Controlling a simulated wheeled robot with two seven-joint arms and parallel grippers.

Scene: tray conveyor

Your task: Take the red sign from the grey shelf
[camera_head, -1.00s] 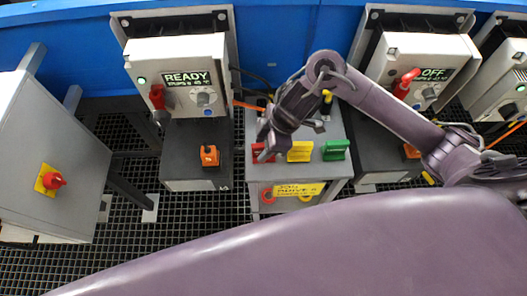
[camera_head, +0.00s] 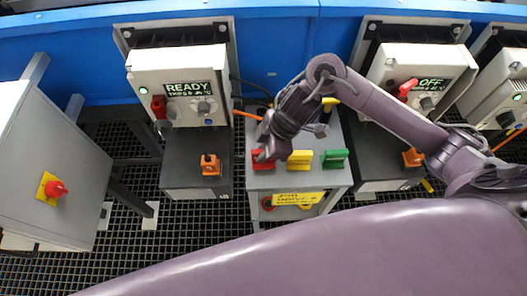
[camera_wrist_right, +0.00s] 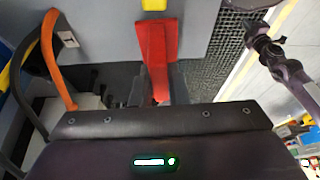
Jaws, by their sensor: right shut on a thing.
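The red sign (camera_head: 264,160) stands on the top of the grey shelf (camera_head: 290,180), at the left end of a row with a yellow sign (camera_head: 300,157) and a green sign (camera_head: 334,158). My right gripper (camera_head: 262,153) reaches down to the red sign from above. In the right wrist view the red sign (camera_wrist_right: 157,50) runs up from between the two fingers of the gripper (camera_wrist_right: 157,95), which is shut on its near end. I cannot tell whether the sign is lifted off the shelf. My left gripper is not in view.
A machine box reading READY (camera_head: 180,85) stands to the left, and one reading OFF (camera_head: 420,70) to the right. Orange padlocks (camera_head: 210,164) sit on the dark stands. A grey cabinet with a red switch (camera_head: 55,189) is at the far left. A black grid floor lies between.

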